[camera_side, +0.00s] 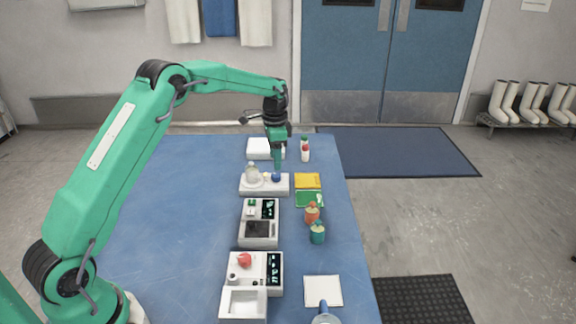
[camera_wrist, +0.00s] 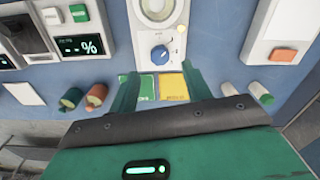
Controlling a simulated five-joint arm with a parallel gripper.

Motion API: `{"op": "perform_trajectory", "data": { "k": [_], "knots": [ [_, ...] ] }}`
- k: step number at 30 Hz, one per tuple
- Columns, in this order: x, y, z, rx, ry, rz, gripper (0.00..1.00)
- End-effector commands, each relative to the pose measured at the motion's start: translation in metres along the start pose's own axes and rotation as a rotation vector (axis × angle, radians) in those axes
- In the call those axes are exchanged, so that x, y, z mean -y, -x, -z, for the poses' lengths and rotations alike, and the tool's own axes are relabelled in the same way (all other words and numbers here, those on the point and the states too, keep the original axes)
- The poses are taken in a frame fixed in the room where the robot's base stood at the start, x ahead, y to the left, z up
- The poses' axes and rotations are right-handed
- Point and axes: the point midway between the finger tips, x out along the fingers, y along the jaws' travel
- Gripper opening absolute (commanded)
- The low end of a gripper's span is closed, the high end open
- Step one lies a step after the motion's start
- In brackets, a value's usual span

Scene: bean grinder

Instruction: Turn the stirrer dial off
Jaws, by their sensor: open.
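The stirrer (camera_side: 250,189) is a white box on the blue table with a clear glass vessel (camera_side: 253,175) on it. Its blue dial (camera_side: 276,178) is on the right part of the top. In the wrist view the dial (camera_wrist: 160,53) is a round blue knob with a white pointer mark, and a small pale yellow spot (camera_wrist: 181,28) shows beside it. My gripper (camera_side: 277,165) points down just above the dial in the side view. In the wrist view my gripper (camera_wrist: 161,77) is open and empty, its two green fingers apart, with the dial ahead between them.
Green (camera_side: 310,199) and yellow (camera_side: 307,181) cards lie right of the stirrer. Orange (camera_side: 312,214) and teal (camera_side: 318,234) bottles stand nearer. White devices with displays (camera_side: 258,232) (camera_side: 262,272) line the near side, and another white box (camera_side: 260,148) stands behind. The table's left is clear.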

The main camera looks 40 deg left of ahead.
Motion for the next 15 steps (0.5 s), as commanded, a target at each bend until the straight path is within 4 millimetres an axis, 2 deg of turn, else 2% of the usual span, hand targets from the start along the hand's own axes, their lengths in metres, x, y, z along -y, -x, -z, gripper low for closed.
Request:
{"op": "perform_trajectory", "data": {
  "k": [9, 15],
  "knots": [
    [-0.001, -0.039, -0.001, 0.002, 0.000, -0.002, 0.49],
    [-0.001, -0.053, -0.001, 0.002, 0.000, -0.002, 0.49]
  ]
}}
